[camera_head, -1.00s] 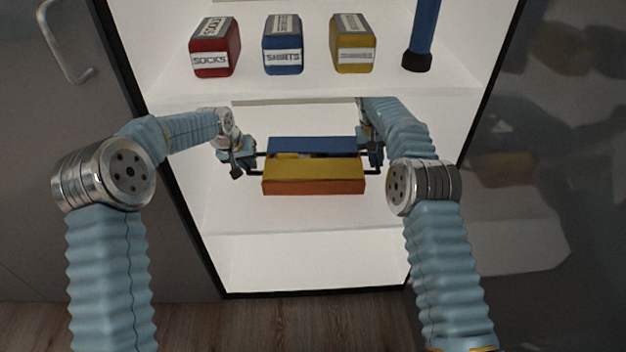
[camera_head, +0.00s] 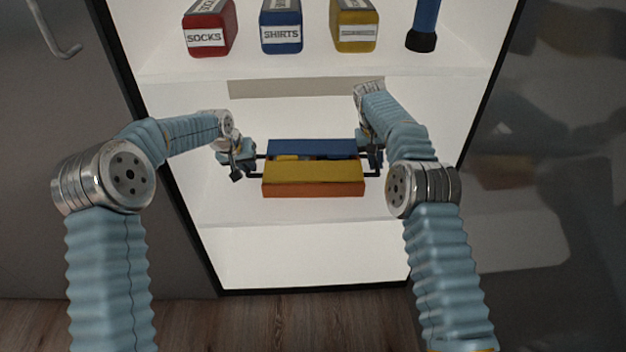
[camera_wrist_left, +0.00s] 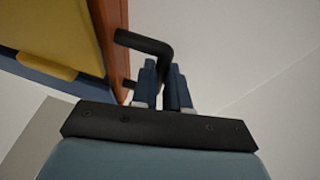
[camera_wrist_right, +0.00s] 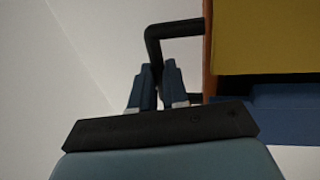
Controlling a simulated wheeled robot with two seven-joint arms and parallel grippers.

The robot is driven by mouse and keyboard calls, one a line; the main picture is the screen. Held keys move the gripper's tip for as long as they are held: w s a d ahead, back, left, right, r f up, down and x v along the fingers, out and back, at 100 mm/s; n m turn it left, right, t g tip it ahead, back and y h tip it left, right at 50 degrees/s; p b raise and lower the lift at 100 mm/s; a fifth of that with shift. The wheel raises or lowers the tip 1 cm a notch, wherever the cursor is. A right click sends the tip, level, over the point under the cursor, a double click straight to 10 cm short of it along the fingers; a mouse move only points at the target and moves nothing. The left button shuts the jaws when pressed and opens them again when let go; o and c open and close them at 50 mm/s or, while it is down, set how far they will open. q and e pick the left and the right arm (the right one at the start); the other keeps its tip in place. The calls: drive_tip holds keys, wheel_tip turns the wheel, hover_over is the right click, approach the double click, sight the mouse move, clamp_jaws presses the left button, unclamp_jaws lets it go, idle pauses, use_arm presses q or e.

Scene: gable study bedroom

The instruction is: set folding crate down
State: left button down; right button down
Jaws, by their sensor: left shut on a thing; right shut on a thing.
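The folding crate (camera_head: 313,188) has yellow and blue flaps, orange sides and black bar handles at both ends. It is level inside the white cabinet, over the lower shelf; I cannot tell whether it touches the shelf. My left gripper (camera_head: 246,164) is shut on its left handle, and that black handle shows between the fingers in the left wrist view (camera_wrist_left: 160,62). My right gripper (camera_head: 375,160) is at the right end, partly hidden by my forearm; the right wrist view shows its fingers shut on the other handle (camera_wrist_right: 153,50). A small yellow item shows in the crate's opening.
On the shelf (camera_head: 300,68) above stand a red socks box (camera_head: 209,28), a blue shirts box (camera_head: 281,26), a yellow box (camera_head: 354,26) and a blue cylinder with a black end (camera_head: 422,30). Bare white shelf (camera_head: 310,224) lies in front of the crate. Dark cabinet edges flank both arms.

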use_arm(q)
drive_tip(key=c, duration=1.6)
unclamp_jaws()
drive_tip(key=shift+f, duration=0.3)
use_arm(e)
drive_tip(key=c, duration=1.6)
unclamp_jaws()
drive_tip(key=shift+f, duration=0.25)
use_arm(q)
drive_tip(key=o, duration=0.5)
drive_tip(key=shift+r, duration=0.1)
use_arm(e)
drive_tip(key=o, duration=0.5)
drive_tip(key=shift+r, duration=0.1)
use_arm(q)
drive_tip(key=v, duration=0.7)
drive_tip(key=shift+s+r, duration=0.1)
drive_tip(key=shift+r, duration=0.15)
